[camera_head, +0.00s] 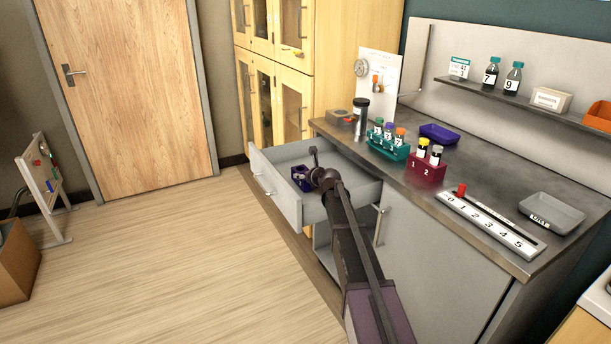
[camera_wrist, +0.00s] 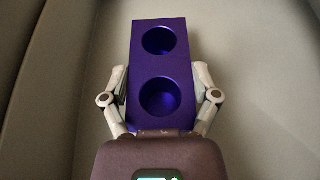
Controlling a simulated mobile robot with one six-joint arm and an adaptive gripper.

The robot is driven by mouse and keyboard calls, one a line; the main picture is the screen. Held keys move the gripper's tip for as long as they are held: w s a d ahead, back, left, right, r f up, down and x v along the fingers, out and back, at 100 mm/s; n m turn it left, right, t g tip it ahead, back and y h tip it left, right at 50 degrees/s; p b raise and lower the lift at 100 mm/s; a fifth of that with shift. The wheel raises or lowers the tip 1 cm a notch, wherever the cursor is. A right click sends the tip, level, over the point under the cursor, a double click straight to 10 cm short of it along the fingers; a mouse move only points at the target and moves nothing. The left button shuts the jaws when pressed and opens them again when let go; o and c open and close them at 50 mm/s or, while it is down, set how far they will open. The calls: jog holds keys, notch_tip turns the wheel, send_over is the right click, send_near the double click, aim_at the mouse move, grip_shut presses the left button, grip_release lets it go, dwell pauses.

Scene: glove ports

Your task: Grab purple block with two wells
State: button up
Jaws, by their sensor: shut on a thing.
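The purple block with two wells (camera_wrist: 160,68) fills the middle of the wrist view, its two round wells facing the camera and both empty. My gripper (camera_wrist: 160,98) has one finger against each long side of the block and is shut on it. In the head view the purple block (camera_head: 301,180) shows small inside the open drawer (camera_head: 277,205), partly covered by my gripper (camera_head: 312,176). I cannot tell whether the block touches the drawer floor.
The drawer's walls surround my gripper. The counter (camera_head: 400,180) above holds a teal rack (camera_head: 388,151) and a red rack (camera_head: 426,172) with vials, a blue-purple tray (camera_head: 439,134), a numbered strip (camera_head: 490,224) and a grey tray (camera_head: 551,214). The floor left of the drawer is clear.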

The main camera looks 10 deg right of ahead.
notch_tip(320, 180, up, 9)
jog(key=p, duration=0.8)
jog(key=shift+f, duration=0.15)
